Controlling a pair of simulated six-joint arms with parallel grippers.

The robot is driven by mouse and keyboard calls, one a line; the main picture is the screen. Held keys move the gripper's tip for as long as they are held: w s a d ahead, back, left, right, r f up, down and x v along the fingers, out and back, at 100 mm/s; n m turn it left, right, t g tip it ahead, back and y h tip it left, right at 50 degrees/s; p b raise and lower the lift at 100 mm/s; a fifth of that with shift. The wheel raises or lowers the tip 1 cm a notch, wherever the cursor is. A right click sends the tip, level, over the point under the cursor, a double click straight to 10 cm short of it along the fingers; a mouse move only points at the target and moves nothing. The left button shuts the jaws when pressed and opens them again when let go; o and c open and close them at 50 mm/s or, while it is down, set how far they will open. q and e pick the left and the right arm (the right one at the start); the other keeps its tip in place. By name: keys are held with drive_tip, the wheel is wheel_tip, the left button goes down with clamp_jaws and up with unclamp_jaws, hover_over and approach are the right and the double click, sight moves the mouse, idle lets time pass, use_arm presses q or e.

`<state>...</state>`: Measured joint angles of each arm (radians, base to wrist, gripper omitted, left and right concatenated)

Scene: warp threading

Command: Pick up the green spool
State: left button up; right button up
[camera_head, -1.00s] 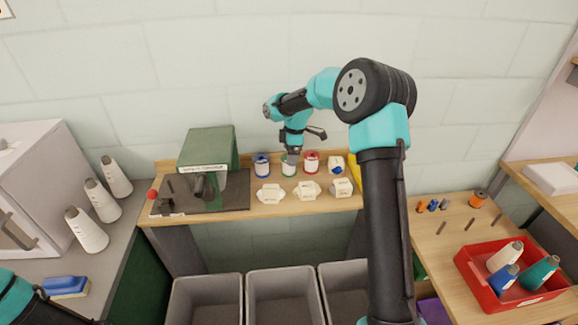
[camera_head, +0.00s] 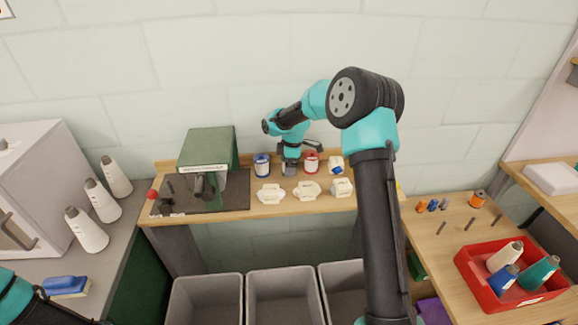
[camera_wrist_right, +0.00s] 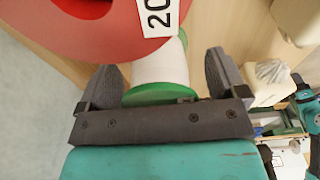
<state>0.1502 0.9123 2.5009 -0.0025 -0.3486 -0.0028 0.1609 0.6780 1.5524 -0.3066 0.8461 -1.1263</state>
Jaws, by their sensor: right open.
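The green spool (camera_wrist_right: 158,94) shows in the right wrist view as a white body with a green rim. It sits between the two dark fingers of my right gripper (camera_wrist_right: 163,78), which is open around it. In the head view my right gripper (camera_head: 290,169) is down at the wooden shelf (camera_head: 240,207) and hides the green spool. Whether the fingers touch the spool cannot be told. My left gripper is out of view; only part of my left arm shows at the lower left.
A red spool (camera_head: 311,164) stands close to the right of my gripper and a blue spool (camera_head: 262,166) to its left. White winged pieces (camera_head: 307,191) lie in front. A green machine (camera_head: 208,153) stands on the left. Grey bins (camera_head: 280,272) are below.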

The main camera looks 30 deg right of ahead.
drive_tip(key=shift+c, duration=0.2)
drive_tip(key=c, duration=1)
drive_tip(key=shift+r, duration=0.15)
wheel_tip(320, 180, up, 10)
drive_tip(key=shift+f, duration=0.1)
idle(0.5)
